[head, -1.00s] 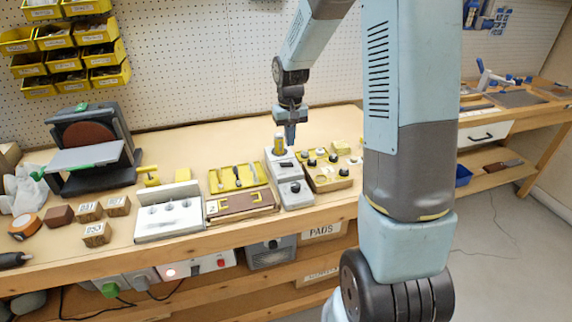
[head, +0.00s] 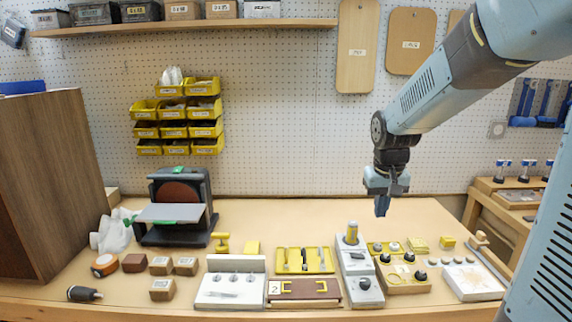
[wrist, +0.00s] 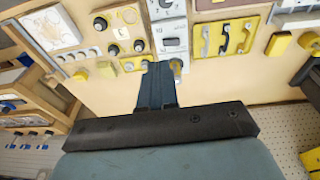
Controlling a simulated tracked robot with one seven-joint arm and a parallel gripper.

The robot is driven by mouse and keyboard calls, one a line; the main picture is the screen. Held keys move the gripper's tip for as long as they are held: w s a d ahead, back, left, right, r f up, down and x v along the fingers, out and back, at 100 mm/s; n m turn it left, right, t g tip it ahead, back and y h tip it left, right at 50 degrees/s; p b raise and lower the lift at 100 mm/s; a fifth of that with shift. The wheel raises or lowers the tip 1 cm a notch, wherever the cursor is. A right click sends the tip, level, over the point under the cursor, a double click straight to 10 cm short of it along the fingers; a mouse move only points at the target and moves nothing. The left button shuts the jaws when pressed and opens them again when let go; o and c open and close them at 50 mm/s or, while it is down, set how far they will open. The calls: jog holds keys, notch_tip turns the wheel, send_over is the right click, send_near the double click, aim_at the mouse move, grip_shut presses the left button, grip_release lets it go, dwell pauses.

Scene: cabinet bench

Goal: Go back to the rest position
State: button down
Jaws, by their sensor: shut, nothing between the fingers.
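My gripper (head: 382,205) is above the right part of the bench in the head view, pointing down, with its fingers together and nothing between them. In the wrist view my gripper's closed fingers (wrist: 156,85) stand out over the bench. Below and to the left of it in the head view is a grey box (head: 355,262) with a yellow-topped cylinder (head: 352,232) standing on it. The fingers are apart from the box and the cylinder.
The bench top (head: 280,215) is bare towards the back. A disc sander (head: 178,205), wooden blocks (head: 161,265), a white block with holes (head: 231,285), a yellow tool tray (head: 304,260) and a knob panel (head: 403,276) stand along it. A brown cabinet (head: 50,185) is at left.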

jog(key=s+r+t, duration=0.1)
jog(key=s+r, duration=0.3)
jog(key=s, duration=0.5)
jog(key=s+r+t, duration=0.2)
jog(key=s+r, duration=0.2)
jog(key=s, duration=0.6)
jog(key=shift+r+y, duration=0.3)
jog(key=shift+r, duration=0.05)
